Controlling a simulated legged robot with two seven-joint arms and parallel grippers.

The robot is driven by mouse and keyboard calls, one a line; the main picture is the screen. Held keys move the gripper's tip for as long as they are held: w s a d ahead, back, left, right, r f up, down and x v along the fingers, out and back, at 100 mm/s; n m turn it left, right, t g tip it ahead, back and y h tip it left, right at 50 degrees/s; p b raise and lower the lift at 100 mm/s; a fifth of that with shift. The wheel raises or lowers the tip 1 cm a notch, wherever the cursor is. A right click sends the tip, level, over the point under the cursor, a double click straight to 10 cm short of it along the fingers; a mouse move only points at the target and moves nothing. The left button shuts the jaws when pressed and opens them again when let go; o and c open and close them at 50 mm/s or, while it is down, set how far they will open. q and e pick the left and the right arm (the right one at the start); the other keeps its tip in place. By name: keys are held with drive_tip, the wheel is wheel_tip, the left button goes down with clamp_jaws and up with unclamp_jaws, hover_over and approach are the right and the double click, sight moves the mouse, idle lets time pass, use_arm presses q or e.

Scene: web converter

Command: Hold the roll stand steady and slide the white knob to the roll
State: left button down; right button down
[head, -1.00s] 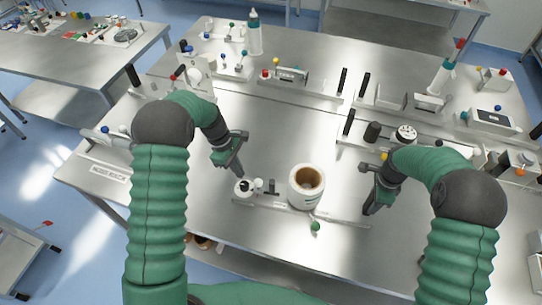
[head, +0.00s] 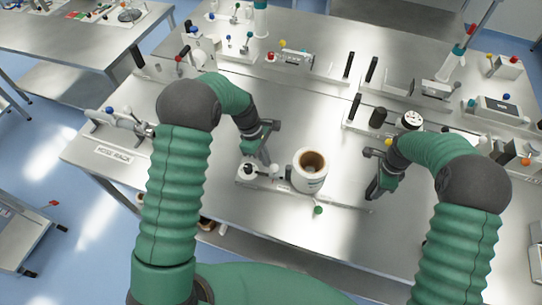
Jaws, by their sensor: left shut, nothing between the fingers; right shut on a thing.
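The roll stand (head: 345,205) is a low metal rail on the near part of the bench. A white roll (head: 309,181) with a brown core stands upright on it. At the stand's left end is a round white part (head: 249,171) with a dark top. My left gripper (head: 267,162) is shut and empty, fingers down, just left of the roll among the small parts there. It covers some of them, so the white knob cannot be made out clearly. My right gripper (head: 370,197) is shut at the stand's right end; the exact grip is too small to see.
A green-tipped lever (head: 318,210) sticks out in front of the roll. Fixtures with black posts (head: 349,65) line the back of the bench. A gauge block (head: 412,120) stands behind my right arm. Bare metal lies behind the roll.

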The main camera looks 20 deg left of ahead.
use_arm(q)
drive_tip(key=shift+d+f, duration=0.1)
drive_tip(key=shift+d, duration=0.05)
use_arm(e)
drive_tip(key=shift+s+a+f, duration=0.25)
drive_tip(key=shift+s+f, duration=0.15)
drive_tip(key=shift+f, duration=0.05)
drive_tip(key=shift+d, duration=0.15)
use_arm(q)
drive_tip(key=a+r, duration=0.7)
drive_tip(key=r, duration=0.3)
drive_tip(key=shift+w+r, duration=0.2)
drive_tip(key=shift+w+a+r, duration=0.1)
drive_tip(key=shift+w+r, duration=0.05)
drive_tip(key=shift+w, duration=0.05)
use_arm(e)
drive_tip(key=shift+w+r, duration=0.2)
drive_tip(key=shift+r, duration=0.05)
drive_tip(key=c, duration=0.8)
unclamp_jaws()
drive_tip(key=shift+w+r+p, duration=0.1)
drive_tip(key=shift+p, duration=0.2)
drive_tip(key=shift+c, duration=0.2)
drive_tip(key=shift+r, duration=0.1)
